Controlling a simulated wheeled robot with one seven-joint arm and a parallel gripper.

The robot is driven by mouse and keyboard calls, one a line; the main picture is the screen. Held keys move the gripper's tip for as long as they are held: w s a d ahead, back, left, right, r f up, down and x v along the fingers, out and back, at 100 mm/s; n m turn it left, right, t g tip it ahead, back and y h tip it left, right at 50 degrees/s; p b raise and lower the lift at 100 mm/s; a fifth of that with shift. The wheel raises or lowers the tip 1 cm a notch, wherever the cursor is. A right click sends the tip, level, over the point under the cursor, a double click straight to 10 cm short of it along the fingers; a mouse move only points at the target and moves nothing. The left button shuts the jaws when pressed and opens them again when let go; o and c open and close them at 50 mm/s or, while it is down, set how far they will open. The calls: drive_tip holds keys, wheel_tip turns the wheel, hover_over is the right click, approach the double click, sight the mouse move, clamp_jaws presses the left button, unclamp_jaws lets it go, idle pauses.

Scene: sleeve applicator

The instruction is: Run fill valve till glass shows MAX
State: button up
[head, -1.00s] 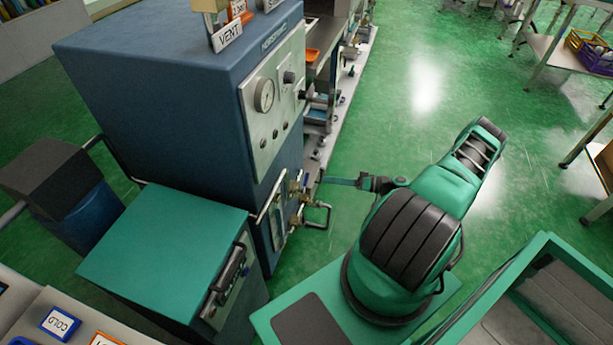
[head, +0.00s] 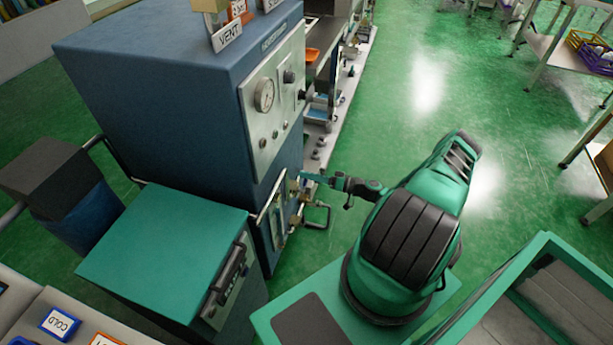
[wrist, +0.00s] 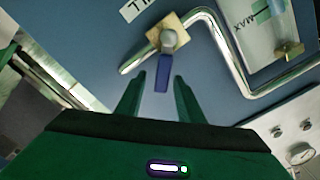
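The fill valve (wrist: 169,42) is a round metal knob on a brass square with a blue lever (wrist: 162,75), on the blue cabinet wall in the wrist view. A label ending in "ILL" is beside it. My gripper (wrist: 159,78) is open, its two green fingers apart with the lever's end between or just beyond their tips; I cannot tell whether they touch it. The glass plate (wrist: 250,30), marked MAX, is at the upper right, partly cut off; its level cannot be read. In the head view my gripper (head: 308,178) is close to the cabinet's valves, and the glass plate (head: 277,222) is small.
A bent chrome pipe (wrist: 215,45) runs beside the valve and under the glass plate. The blue cabinet (head: 160,90) carries a dial gauge (head: 264,95). A teal-topped box (head: 165,250) stands in front of it. Green floor (head: 420,110) is open behind my arm.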

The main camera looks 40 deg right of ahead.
drive_tip(key=shift+w+a, duration=0.25)
drive_tip(key=shift+w, duration=0.1)
clamp_jaws()
